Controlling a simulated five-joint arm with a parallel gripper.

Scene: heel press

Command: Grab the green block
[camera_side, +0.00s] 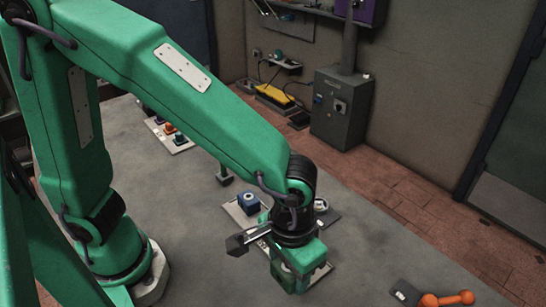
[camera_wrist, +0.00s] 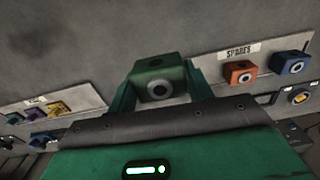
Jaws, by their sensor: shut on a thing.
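The green block (camera_wrist: 157,68) has a dark round hole ringed in grey on its face. In the wrist view it sits between the two green fingers of my gripper (camera_wrist: 160,86), which press on its sides. In the side view my gripper (camera_side: 298,275) points down over the table at lower centre, by the edge of a pale board. There the block is hard to tell apart from the green fingers. Whether it touches the surface below is not clear.
A pale board labelled SPARES (camera_wrist: 239,50) carries an orange block (camera_wrist: 240,73) and a blue block (camera_wrist: 287,62). Another board (camera_wrist: 85,97) at left holds several coloured blocks. An orange dumbbell-shaped thing (camera_side: 447,299) lies at the lower right. Grey table (camera_side: 370,250) is bare right of my gripper.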

